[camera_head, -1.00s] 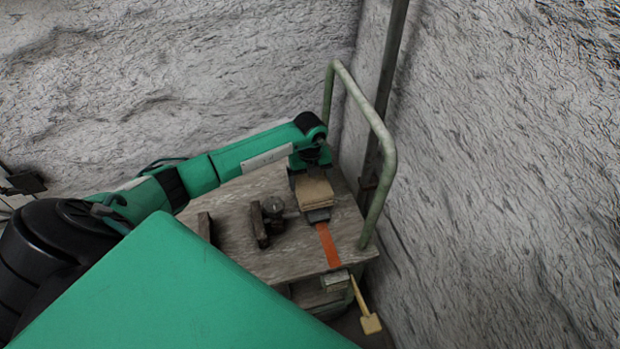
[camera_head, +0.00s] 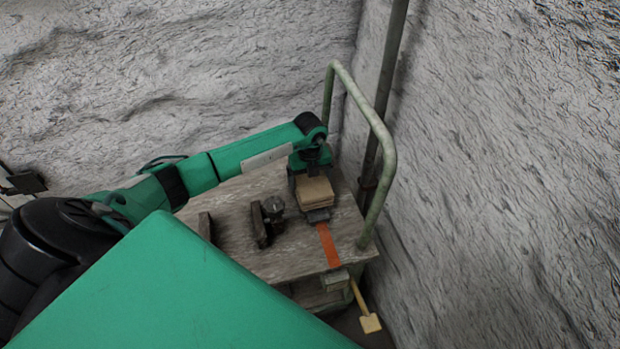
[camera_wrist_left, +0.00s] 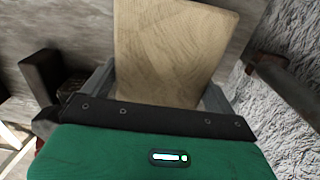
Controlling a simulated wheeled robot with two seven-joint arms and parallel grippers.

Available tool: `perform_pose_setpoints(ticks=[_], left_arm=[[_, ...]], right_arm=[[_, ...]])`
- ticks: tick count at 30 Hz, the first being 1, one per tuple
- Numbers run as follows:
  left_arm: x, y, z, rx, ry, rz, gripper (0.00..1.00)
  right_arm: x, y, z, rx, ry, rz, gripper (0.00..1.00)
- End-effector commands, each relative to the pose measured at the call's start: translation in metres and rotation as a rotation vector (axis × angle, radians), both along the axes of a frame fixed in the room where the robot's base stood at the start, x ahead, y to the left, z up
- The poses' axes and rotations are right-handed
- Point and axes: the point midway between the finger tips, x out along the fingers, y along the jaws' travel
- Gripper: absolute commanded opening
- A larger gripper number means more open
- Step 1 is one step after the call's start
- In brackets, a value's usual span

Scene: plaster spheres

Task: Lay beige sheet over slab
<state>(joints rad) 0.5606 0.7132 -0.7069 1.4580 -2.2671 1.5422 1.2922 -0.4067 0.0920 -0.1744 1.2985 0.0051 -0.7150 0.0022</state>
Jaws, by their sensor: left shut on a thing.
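In the left wrist view the sheet (camera_wrist_left: 172,45) runs out from between the two grey fingers (camera_wrist_left: 158,88), with pale wood-like grain. Below its near edge there is a layered beige front face, and a dark grey piece (camera_head: 318,215) sticks out nearer the orange strip. Which of these is the slab, and whether the sheet touches it, I cannot tell. My right gripper is not in view.
A metal cup-like thing (camera_head: 272,206) and dark upright blocks (camera_head: 206,227) stand left of the sheet on the cart top (camera_head: 240,205). An orange strip (camera_head: 328,246) lies in front. A green rail (camera_head: 386,150) and rough wall bound the right side. A yellow-handled tool (camera_head: 369,322) hangs off the near edge.

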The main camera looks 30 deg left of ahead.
Motion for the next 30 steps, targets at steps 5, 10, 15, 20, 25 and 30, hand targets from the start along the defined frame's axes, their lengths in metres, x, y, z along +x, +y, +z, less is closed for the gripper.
perform_pose_setpoints(ticks=[5,10,15,20,25,30], left_arm=[[0.000,0.000,0.000,-0.001,-0.001,0.000,0.60],[0.000,0.000,-0.003,-0.001,-0.001,0.000,0.60],[0.000,0.000,-0.006,-0.001,-0.001,0.000,0.60],[0.000,0.000,-0.009,-0.001,-0.001,0.000,0.60],[0.000,0.000,-0.013,-0.001,-0.001,0.000,0.60],[0.000,0.000,-0.013,-0.001,-0.001,0.000,1.00]], right_arm=[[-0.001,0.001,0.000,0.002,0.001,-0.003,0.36],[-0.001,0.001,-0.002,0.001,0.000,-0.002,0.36],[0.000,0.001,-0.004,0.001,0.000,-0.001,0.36],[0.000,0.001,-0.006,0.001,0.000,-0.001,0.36],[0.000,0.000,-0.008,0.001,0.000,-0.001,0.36],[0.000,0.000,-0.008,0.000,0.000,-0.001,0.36]])
